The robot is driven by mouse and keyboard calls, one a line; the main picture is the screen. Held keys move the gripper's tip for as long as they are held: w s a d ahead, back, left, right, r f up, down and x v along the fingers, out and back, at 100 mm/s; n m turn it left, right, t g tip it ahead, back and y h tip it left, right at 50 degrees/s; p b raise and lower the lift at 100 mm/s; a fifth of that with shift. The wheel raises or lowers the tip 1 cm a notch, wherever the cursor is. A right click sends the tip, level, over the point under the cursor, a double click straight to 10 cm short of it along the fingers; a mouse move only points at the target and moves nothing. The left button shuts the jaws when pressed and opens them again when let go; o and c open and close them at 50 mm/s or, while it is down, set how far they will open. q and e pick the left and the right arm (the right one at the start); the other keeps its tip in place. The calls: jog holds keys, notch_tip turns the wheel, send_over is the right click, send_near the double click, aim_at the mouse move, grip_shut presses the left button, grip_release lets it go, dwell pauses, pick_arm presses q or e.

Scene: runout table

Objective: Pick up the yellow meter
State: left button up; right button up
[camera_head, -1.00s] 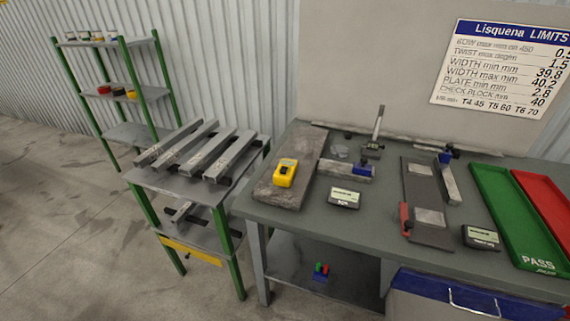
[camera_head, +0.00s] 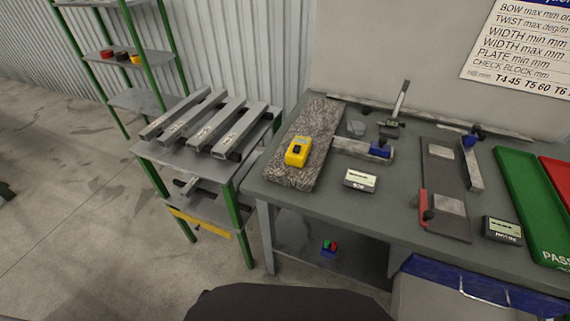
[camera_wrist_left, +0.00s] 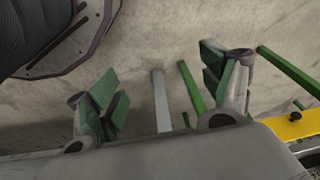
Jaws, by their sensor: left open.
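The yellow meter (camera_head: 298,151) sits on a speckled stone slab (camera_head: 318,127) at the left end of the grey work table. It has a dark patch on its top. My left gripper (camera_wrist_left: 163,98) shows only in the left wrist view, with its green-padded fingers spread wide and nothing between them. Beyond the fingers are bare floor and table or rack legs, and the meter is not in that view. My right gripper is in neither view.
A rack (camera_head: 186,158) with several steel bars stands left of the table. Right of the meter lie a small display box (camera_head: 360,180), a blue-ended gauge (camera_head: 380,149), a plate fixture (camera_head: 444,190) and a green tray (camera_head: 530,200). A dark part of mine fills the bottom centre.

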pick_arm(q)
jog(key=w+d+r+m+t+p, duration=0.1)
jog(key=w+d+r+m, duration=0.3)
jog(key=r, duration=0.8)
jog(key=w+d+r+m+t, duration=0.1)
jog(key=w+r, duration=0.4)
jog(key=r, duration=0.7)
jog(key=w+d+r+m+t+p, duration=0.1)
jog(key=w+d+r+m+t, duration=0.3)
jog(key=r, duration=0.7)
jog(key=m+t+h, duration=0.3)
jog(key=m+t, duration=0.2)
jog(key=m, duration=2.2)
send_near(296, 155)
jog(key=shift+m, duration=0.3)
jog(key=x, duration=0.5)
jog(key=shift+w+f, duration=0.1)
jog(key=shift+w, duration=0.2)
jog(key=shift+w+d+f+h, duration=0.15)
jog(key=shift+w+f, duration=0.05)
jog(key=shift+w, duration=0.25)
jog(key=shift+w+d+f+h, duration=0.1)
jog(key=shift+w+f+h, duration=0.05)
jog(key=shift+w, duration=0.35)
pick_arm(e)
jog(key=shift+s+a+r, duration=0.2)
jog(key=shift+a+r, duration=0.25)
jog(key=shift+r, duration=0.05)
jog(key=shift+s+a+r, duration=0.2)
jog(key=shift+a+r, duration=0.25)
